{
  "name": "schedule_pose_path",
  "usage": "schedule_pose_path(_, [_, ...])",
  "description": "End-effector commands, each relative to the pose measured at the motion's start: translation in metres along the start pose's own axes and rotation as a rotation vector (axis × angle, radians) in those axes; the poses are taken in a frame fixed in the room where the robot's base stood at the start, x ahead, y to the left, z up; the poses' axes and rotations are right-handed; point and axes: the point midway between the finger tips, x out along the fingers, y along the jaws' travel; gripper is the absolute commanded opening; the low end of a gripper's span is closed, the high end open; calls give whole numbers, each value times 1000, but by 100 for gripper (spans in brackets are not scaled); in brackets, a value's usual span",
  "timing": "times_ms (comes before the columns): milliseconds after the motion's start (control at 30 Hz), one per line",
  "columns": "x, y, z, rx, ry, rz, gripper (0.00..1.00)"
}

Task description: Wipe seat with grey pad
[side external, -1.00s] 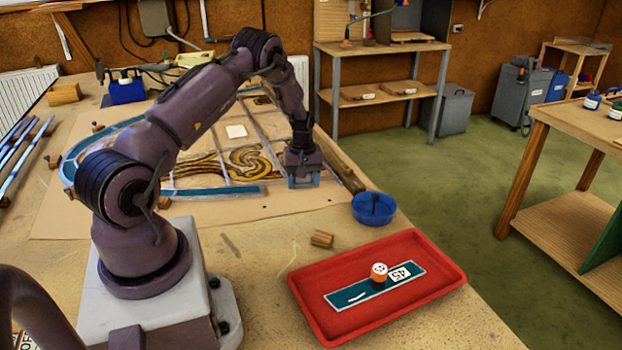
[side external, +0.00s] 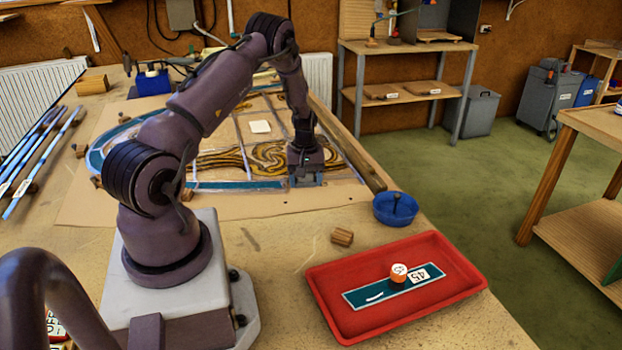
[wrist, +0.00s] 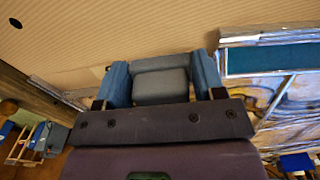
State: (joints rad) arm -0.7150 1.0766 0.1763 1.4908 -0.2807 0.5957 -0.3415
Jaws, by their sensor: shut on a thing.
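My gripper (side external: 306,181) is at the panel's near right corner, pointing down. In the wrist view (wrist: 160,90) its blue fingers are shut on a grey pad (wrist: 160,86). The leaded panel (side external: 245,157) has clear, amber and dark swirled glass. A teal border strip (wrist: 265,60) ends just beside my gripper; it also shows along the near edge in the side view (side external: 240,185). The seat appears to be the gap beyond that strip's end, mostly hidden under my gripper. I cannot tell whether the pad touches it.
A blue bowl (side external: 396,208), a wooden block (side external: 342,237) and a wooden bar (side external: 352,160) are near the panel.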

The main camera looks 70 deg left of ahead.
Motion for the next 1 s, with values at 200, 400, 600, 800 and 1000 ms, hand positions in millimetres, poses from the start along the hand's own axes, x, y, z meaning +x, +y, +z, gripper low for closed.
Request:
schedule_pose_path(200, [4,-21,2,-3,-8,-7,44])
schedule_pose_path(400, [5,-27,2,-5,-12,-16,44])
schedule_pose_path(600, [0,-27,2,-5,-13,-17,44])
schedule_pose_path(800, [-21,-25,1,-4,-8,-12,44])
schedule_pose_path(1000, [-42,-22,1,-2,-5,-7,44])
